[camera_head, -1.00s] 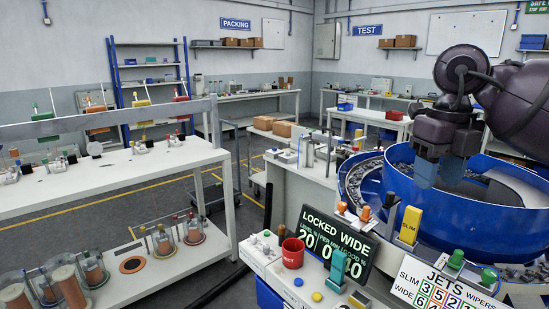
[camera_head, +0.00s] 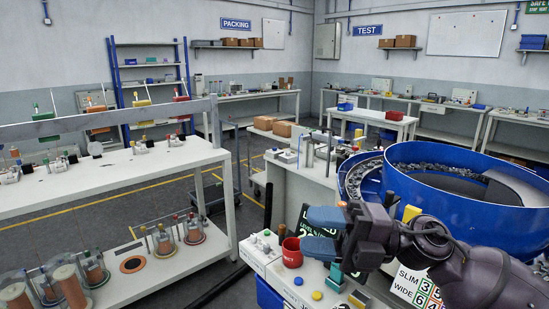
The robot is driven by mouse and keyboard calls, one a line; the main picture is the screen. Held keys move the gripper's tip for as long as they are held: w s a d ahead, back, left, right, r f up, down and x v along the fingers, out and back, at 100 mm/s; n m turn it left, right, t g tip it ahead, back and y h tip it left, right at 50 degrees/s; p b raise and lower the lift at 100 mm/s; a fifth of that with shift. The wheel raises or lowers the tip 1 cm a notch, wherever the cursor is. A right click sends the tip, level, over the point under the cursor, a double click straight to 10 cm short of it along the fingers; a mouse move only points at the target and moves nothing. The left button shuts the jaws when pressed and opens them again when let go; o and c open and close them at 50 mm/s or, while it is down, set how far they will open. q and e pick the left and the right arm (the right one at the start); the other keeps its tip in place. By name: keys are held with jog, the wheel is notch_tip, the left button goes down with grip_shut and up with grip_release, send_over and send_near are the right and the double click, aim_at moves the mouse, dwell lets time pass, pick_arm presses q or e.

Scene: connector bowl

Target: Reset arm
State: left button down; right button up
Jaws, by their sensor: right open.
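My right arm comes in from the lower right. Its gripper (camera_head: 320,232) has two blue fingers set apart with nothing between them, and points left in front of the dark sign (camera_head: 308,214), above the white bench. The gripper and arm hide most of the sign and part of the number board (camera_head: 412,287). The red cup (camera_head: 292,252) stands on the bench, left of and below the fingers. The blue bowl (camera_head: 470,192) is behind the arm at the right. My left gripper is not in view.
A yellow block (camera_head: 411,213) and the teal piece (camera_head: 335,277) stand close around the arm. Blue and yellow buttons (camera_head: 317,295) are on the bench front. A white shelf (camera_head: 110,178) with fixtures stands at the left.

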jog(key=w+d+f+m+t+h, duration=0.2)
jog(key=d+f+m+t+h, duration=0.3)
jog(key=m+t, duration=0.65)
jog(key=w+d+f+m+t+h, duration=0.25)
jog(key=d+m+t+h, duration=0.5)
jog(key=m, duration=0.65)
jog(key=s+d+f+m+g+h, duration=0.2)
jog(key=s+d+f+m+h, duration=0.15)
jog(key=f, duration=0.35)
jog(key=s+d+f+m+g+h, duration=0.3)
jog(key=f+m+h, duration=0.15)
jog(key=f, duration=0.25)
jog(key=s+d+f+m+g, duration=0.1)
jog(key=s+f+g, duration=0.5)
jog(key=s, duration=0.4)
jog(key=s+d+f+m+g, duration=0.15)
jog(key=s+f+g, duration=0.4)
jog(key=s, duration=0.55)
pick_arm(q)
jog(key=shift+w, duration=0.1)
pick_arm(e)
jog(key=w+f+t, duration=0.8)
jog(key=f, duration=0.3)
jog(key=shift+a+n+y, duration=0.15)
jog(key=shift+n+y, duration=0.15)
jog(key=shift+y, duration=0.05)
